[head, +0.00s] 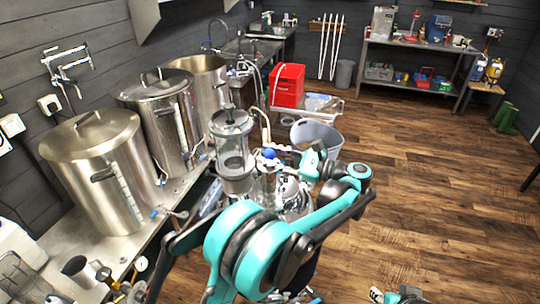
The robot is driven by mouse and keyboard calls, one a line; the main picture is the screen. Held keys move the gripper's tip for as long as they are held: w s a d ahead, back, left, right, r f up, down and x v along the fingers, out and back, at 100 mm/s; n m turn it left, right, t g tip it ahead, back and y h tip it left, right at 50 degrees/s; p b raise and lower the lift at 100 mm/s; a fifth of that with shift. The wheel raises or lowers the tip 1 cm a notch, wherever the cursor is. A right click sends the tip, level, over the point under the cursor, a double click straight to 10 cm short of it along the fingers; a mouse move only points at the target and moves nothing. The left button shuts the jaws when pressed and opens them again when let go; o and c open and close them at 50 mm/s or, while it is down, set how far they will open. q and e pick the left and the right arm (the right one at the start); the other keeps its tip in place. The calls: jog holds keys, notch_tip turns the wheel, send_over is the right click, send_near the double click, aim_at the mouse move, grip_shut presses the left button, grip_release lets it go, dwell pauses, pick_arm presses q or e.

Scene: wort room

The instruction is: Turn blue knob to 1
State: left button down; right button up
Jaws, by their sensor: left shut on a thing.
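The blue knob (268,153) shows as a small blue spot beside the clear-walled cylinder with a metal lid (232,145), near the middle of the view. My left gripper (274,153) reaches in from the right of the knob, at the end of my teal and black arm. It is shut on the blue knob, and its fingers are small and partly lost among the metal parts. Any marks or numbers around the knob are too small to read. Part of my right arm shows at the bottom edge, and its fingers cannot be made out.
Large steel kettles (97,170) stand on a metal bench along the left wall. A loaded shelf (420,50) stands at the back. The wooden floor at right is clear.

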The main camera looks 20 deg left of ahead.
pick_arm(q)
jog(key=shift+n+g, duration=0.9)
jog(key=shift+g, duration=0.8)
jog(key=c, duration=1.2)
grip_release()
jog(key=shift+a, duration=0.1)
jog(key=shift+o, duration=0.2)
jog(key=shift+r, duration=0.1)
notch_tip(320, 180, up, 10)
jog(key=shift+f, duration=0.1)
jog(key=shift+w, duration=0.1)
